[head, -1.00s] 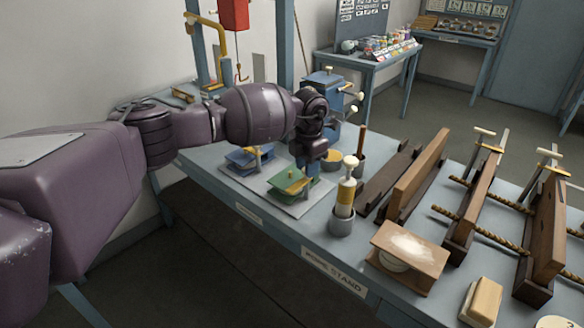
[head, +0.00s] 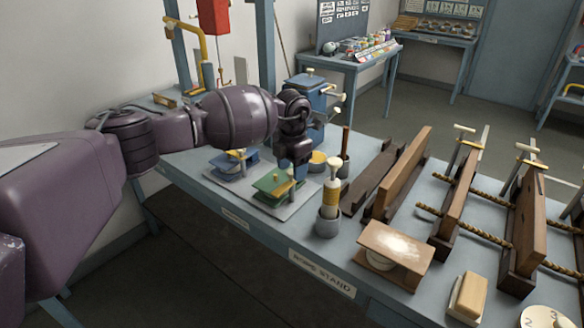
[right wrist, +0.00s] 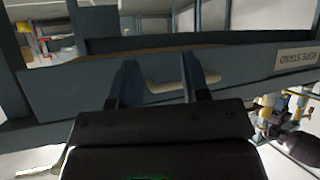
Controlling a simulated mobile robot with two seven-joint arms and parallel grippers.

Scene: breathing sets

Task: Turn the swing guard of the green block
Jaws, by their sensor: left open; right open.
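The green block (head: 268,183) sits on a light grey plate (head: 243,199) at the front left of the table. A small knob stands on its top, and a yellowish bar (head: 286,190), which looks like its swing guard, lies at its right side. My left gripper (head: 292,172) points down just above and behind the block's right edge. Its fingers are small and dark here, and contact cannot be told. My right gripper (right wrist: 158,75) shows in the right wrist view, open and empty, its two fingers in front of a blue-grey table rail.
A blue block (head: 230,166) with a yellow bar shares the plate, behind left. A grey cup with a white-and-yellow tool (head: 330,205) stands close on the right. A blue machine (head: 305,95) stands behind. Wooden clamps and boards (head: 400,172) fill the right side.

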